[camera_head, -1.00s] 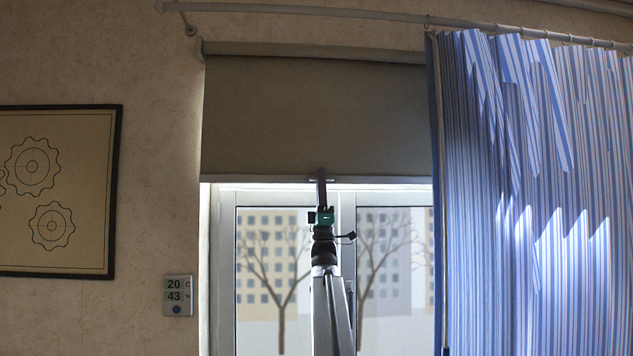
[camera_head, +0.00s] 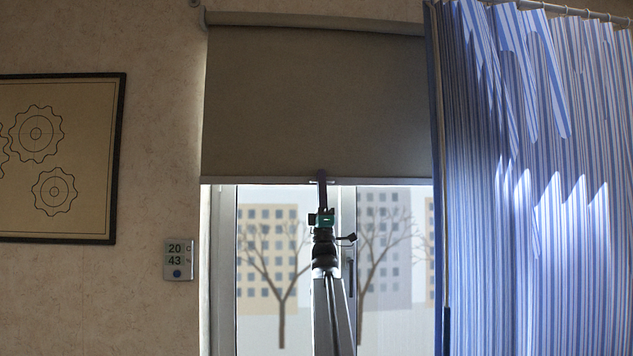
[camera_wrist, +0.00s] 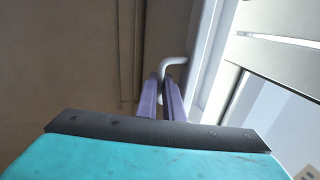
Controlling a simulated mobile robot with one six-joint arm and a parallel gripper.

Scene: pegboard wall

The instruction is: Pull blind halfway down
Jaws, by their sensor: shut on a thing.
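The grey-brown roller blind (camera_head: 310,100) hangs from its roller over the upper part of the window. Its pale bottom bar (camera_head: 260,181) crosses the window roughly level. My gripper (camera_head: 322,174) reaches up from below to the middle of that bar. In the wrist view, the two purple fingers of my gripper (camera_wrist: 163,82) close around a white bent handle (camera_wrist: 173,63), whose lower end is hidden between them. The blind's fabric (camera_wrist: 65,60) also fills the left of that view.
A blue striped curtain (camera_head: 540,190) hangs close on the right, overlapping the window's edge. A framed gear picture (camera_head: 55,160) and a small display panel (camera_head: 178,259) are on the wall at left. The window (camera_head: 280,270) below the bar is uncovered.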

